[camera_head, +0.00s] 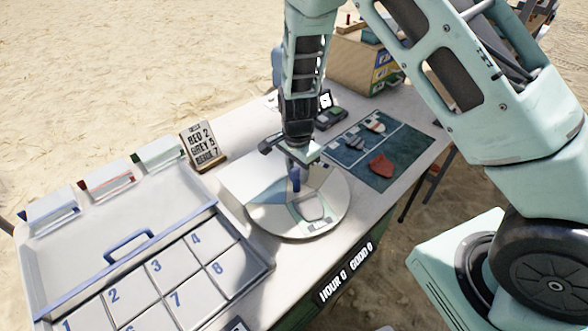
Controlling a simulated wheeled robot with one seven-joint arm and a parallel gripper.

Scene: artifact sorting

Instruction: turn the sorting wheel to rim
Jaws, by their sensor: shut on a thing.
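The sorting wheel (267,222) is a round pale disc on the table, with a blue-grey wedge and a light panel on its top. A white box-like cover hides its back left part. A dark blue upright peg (294,180) stands on the wheel. My gripper (295,168) points down over the wheel and is shut on the peg's top; the fingertips are small and partly hidden. A pale grey piece (311,207) lies on the panel at the wheel's front right, apart from my gripper. I cannot read any "rim" mark on the wheel.
A grey tray with numbered cells (183,265) and a blue handle (129,246) fills the left. A sign (203,146) stands behind it. Right of the wheel, a dark teal mat (405,150) bears a red sherd (381,166) and several small pieces. A crate (362,62) stands behind.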

